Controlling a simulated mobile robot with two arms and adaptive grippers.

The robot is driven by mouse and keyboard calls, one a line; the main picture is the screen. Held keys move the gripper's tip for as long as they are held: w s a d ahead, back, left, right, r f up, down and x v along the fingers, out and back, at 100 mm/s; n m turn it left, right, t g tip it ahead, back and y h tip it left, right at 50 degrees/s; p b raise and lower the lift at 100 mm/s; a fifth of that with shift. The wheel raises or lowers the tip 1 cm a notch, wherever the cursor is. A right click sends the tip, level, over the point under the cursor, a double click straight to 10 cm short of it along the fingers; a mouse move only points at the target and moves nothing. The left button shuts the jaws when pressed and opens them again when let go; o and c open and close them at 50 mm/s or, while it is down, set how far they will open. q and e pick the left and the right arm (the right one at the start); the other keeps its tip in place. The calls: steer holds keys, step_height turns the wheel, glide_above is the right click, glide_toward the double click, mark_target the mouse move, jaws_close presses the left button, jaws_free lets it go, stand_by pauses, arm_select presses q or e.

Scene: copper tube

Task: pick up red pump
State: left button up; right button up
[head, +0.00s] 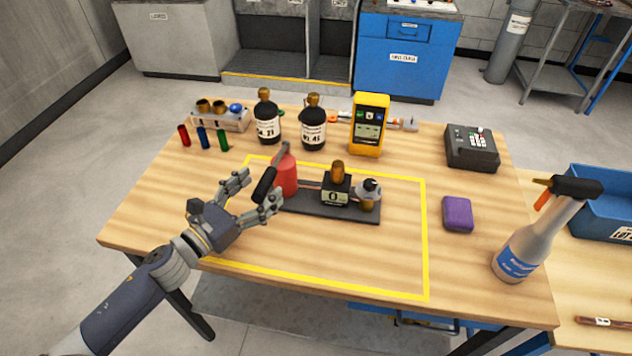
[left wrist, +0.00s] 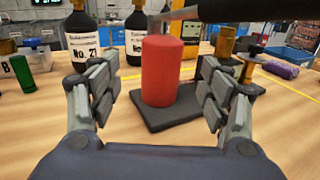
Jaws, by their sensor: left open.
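The red pump (head: 286,175) stands upright at the left end of a dark base plate (head: 352,211) inside the yellow outline on the table. It has a red cylinder body and a dark handle reaching down to the left. My left gripper (head: 256,192) is open just left of the pump. In the left wrist view the red pump (left wrist: 162,72) shows ahead between the two spread fingers (left wrist: 160,95), with clear gaps to both. The pump's dark handle crosses the top of that view. My right gripper does not show.
Behind stand two dark bottles (head: 267,122) and a yellow meter (head: 369,127). A purple block (head: 457,213) and a spray bottle (head: 522,247) are at right. The front table area is clear.

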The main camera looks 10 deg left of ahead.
mark_target(285, 165)
arm_select(q)
steer(key=x, duration=0.2)
steer(key=shift+w+d+r, duration=0.1)
steer(key=shift+w+d, duration=0.05)
steer(key=shift+w, duration=0.1)
steer(key=shift+w+d, duration=0.15)
steer(key=shift+w, duration=0.15)
steer(key=shift+p+x, duration=0.9)
steer(key=shift+x, duration=0.2)
steer(key=shift+p+x, duration=0.3)
steer(key=shift+x, duration=0.85)
steer(key=shift+w+d, duration=0.3)
steer(key=shift+w, duration=0.1)
steer(key=c, duration=1.7)
steer(key=shift+r, duration=0.35)
steer(key=shift+w, duration=0.1)
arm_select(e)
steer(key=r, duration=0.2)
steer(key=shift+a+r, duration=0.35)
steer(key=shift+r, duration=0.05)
